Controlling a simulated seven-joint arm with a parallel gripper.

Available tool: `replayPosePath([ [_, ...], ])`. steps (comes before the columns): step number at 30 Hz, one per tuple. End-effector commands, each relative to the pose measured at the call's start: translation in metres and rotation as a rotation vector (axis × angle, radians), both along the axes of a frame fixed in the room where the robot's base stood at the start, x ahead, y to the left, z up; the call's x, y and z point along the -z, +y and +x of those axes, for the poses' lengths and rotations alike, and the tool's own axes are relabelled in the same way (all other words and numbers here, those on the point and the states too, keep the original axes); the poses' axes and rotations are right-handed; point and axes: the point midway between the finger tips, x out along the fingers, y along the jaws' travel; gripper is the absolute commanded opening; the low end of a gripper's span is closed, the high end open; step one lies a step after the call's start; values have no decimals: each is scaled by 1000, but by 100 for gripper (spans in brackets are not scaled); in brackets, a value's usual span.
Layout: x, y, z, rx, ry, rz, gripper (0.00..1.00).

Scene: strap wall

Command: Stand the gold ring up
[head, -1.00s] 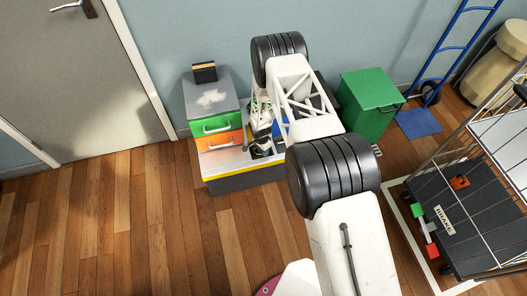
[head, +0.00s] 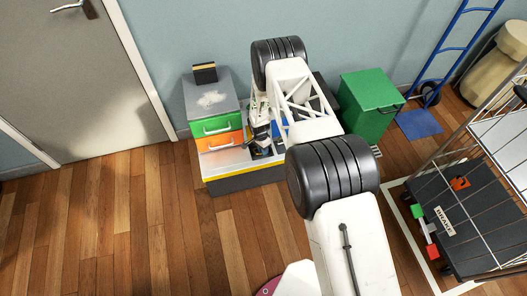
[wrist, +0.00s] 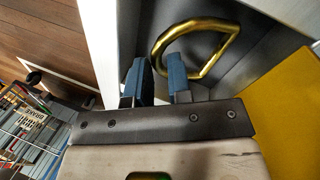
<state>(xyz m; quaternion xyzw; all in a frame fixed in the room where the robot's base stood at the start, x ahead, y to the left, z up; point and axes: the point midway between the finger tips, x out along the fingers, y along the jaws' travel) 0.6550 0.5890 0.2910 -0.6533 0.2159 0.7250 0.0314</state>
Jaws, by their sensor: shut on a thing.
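The gold ring (wrist: 205,27) is a thick, D-shaped loop in the wrist view. It lies against a dark grey surface beyond my fingers. My gripper (wrist: 160,63) has two blue fingers with a narrow gap, and the left side of the ring runs down between their tips. The jaws are shut on that part; the lower part of the loop passes behind the right finger. In the head view my gripper (head: 260,150) is low over the bench, right of the drawers. The ring cannot be made out there, and my arm covers much of that spot.
The grey bench (head: 240,181) has a yellow front edge. A drawer unit (head: 217,127) with green and orange fronts stands on its left. A green bin (head: 368,105) is to the right, and a wire cart (head: 465,215) stands farther right.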

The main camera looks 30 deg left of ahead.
Motion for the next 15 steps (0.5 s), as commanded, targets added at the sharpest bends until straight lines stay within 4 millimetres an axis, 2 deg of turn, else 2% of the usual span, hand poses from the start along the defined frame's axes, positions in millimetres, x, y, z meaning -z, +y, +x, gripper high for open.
replayPosePath([
  [8,0,-1,-1,-1,5,-4,0],
  [9,0,-1,-2,-1,5,-4,23],
  [10,0,-1,-2,-1,5,-4,28],
  [15,0,-1,-1,-1,4,-4,28],
])
